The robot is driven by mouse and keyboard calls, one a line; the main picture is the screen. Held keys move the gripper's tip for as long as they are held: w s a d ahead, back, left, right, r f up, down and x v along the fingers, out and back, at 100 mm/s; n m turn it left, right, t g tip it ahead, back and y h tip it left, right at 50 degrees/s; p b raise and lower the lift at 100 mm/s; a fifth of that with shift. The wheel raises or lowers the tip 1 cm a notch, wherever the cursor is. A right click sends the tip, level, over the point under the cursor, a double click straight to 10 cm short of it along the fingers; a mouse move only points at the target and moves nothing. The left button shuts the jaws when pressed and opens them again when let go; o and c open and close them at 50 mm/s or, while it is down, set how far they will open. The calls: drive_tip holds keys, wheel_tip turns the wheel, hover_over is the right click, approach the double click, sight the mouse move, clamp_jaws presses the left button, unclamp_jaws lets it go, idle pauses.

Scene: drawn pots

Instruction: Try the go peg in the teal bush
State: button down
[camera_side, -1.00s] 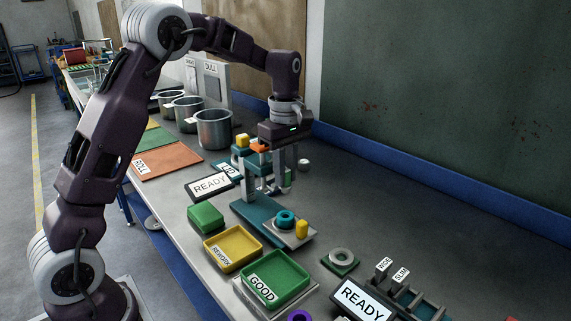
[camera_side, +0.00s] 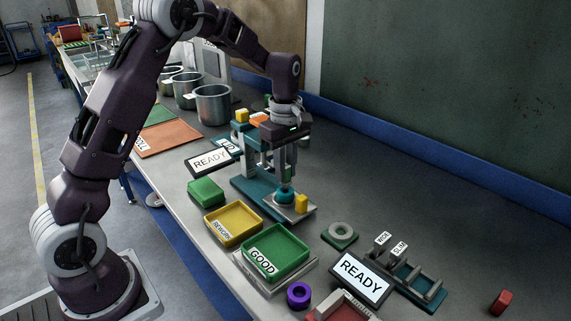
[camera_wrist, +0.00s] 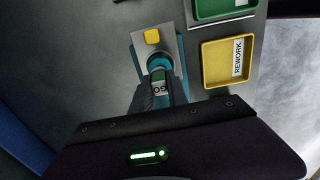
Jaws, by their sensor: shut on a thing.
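The teal bush (camera_side: 285,193) sits on a grey plate on the teal press base, beside a yellow block (camera_side: 301,203). In the wrist view the bush (camera_wrist: 156,62) shows just beyond my fingers. My gripper (camera_side: 287,172) is directly above the bush, pointing down. In the wrist view my gripper (camera_wrist: 160,92) is shut on the go peg (camera_wrist: 158,87), which has a GO label and a green band. The peg's lower end lines up with the bush. The tip is hidden, so I cannot tell if it is inside the bore.
A yellow REWORK tray (camera_side: 233,224), a green GOOD tray (camera_side: 276,252) and a green block (camera_side: 206,192) stand in front. A READY display (camera_side: 361,278) and a rack are at right. The back right bench is clear.

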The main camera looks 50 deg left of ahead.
drive_tip(key=shift+f, duration=0.8)
idle(0.5)
drive_tip(key=c, duration=1.2)
unclamp_jaws()
drive_tip(key=shift+r, duration=0.1)
wheel_tip(320, 180, up, 7)
drive_tip(key=shift+f, duration=0.1)
